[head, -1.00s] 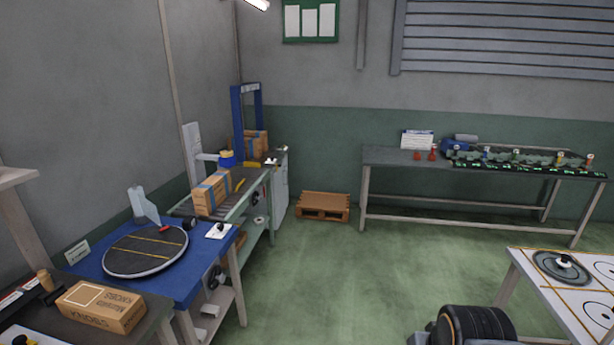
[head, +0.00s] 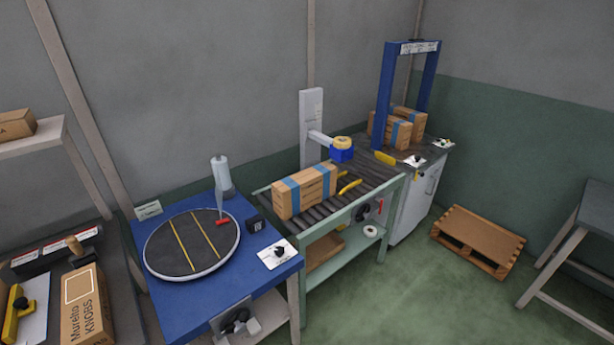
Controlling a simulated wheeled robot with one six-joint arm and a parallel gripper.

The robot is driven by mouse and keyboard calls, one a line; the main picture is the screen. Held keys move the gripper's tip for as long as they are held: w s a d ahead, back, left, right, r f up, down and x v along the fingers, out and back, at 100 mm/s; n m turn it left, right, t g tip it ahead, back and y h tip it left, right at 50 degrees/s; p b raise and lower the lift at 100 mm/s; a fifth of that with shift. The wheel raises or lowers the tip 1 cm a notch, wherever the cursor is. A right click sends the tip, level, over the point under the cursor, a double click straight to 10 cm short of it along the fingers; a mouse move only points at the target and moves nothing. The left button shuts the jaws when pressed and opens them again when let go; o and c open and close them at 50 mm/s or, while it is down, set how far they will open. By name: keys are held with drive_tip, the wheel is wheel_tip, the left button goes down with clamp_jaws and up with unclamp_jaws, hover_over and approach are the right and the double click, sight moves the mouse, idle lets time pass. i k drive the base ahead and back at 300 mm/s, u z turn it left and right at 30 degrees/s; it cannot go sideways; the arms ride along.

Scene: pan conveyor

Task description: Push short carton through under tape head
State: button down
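A brown carton with blue bands (head: 304,190) stands on the near left end of the roller conveyor (head: 350,205). The tape head (head: 342,149), blue with a yellow roll, hangs over the rollers from an arm on a pale post (head: 311,115), beyond the carton. The carton is on the near side of the head, apart from it. Two more blue-banded cartons (head: 397,132) stand at the far end by a blue frame. I cannot tell for sure which carton is the short one. My gripper is not in view.
A blue table with a round turntable (head: 160,262) stands at the conveyor's near end. A "Murello KNOBS" box (head: 85,305) lies at the lower left. A wooden pallet (head: 478,240) is on the floor at the right. Open green floor lies in front of the conveyor.

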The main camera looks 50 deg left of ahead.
sight(293, 194)
drive_tip(key=i, duration=1.7)
drive_tip(key=u, duration=4.15)
drive_tip(key=i, duration=1.65)
